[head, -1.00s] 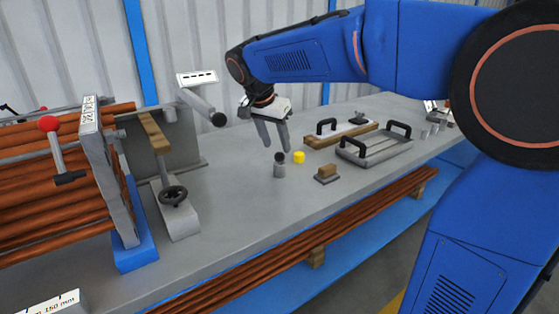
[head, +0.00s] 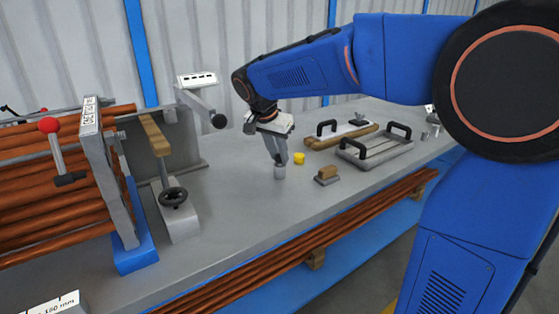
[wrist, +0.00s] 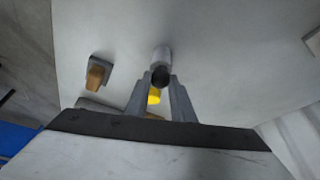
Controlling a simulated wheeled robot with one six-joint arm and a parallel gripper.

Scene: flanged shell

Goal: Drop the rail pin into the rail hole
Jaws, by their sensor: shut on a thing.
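The rail pin looks to be the small grey upright cylinder (head: 279,172) on the bench; its foot appears to rest on the bench top. My gripper (head: 279,161) points down and is shut on its upper part. In the wrist view the grey cylinder (wrist: 162,56) with its dark round end (wrist: 160,76) shows between the two fingertips (wrist: 158,83). The fingers hide its top in the head view. I cannot make out the rail hole in either view.
A brown block on a grey base (head: 327,175) lies right of the gripper. A handled grey tray (head: 375,152) is farther right.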

